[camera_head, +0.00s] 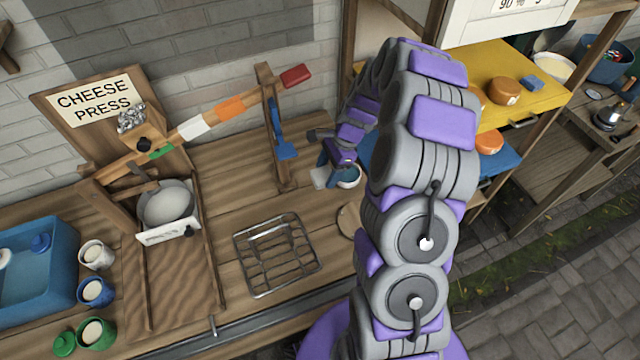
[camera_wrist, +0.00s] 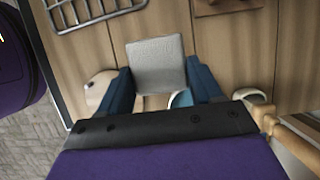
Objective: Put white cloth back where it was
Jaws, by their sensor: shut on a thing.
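The white cloth (camera_wrist: 157,64) is a small, pale, squarish piece between the blue fingers of my gripper (camera_wrist: 160,80) in the wrist view. My gripper is shut on it, over the wooden bench. In the head view, the cloth shows as a small white patch (camera_head: 320,177) below my gripper (camera_head: 333,163), at the right part of the bench. A blue cup with a white inside (camera_head: 348,177) is just right of the cloth, and part of it shows in the wrist view (camera_wrist: 181,99). I cannot tell whether the cloth touches the bench.
A wire rack (camera_head: 277,255) lies on the bench, with a round wooden board (camera_head: 349,221) right of it. The cheese press (camera_head: 165,205) and its lever post (camera_head: 272,125) stand left. A blue tub (camera_head: 38,270) and several cups are far left. A yellow shelf (camera_head: 515,75) holds cheeses.

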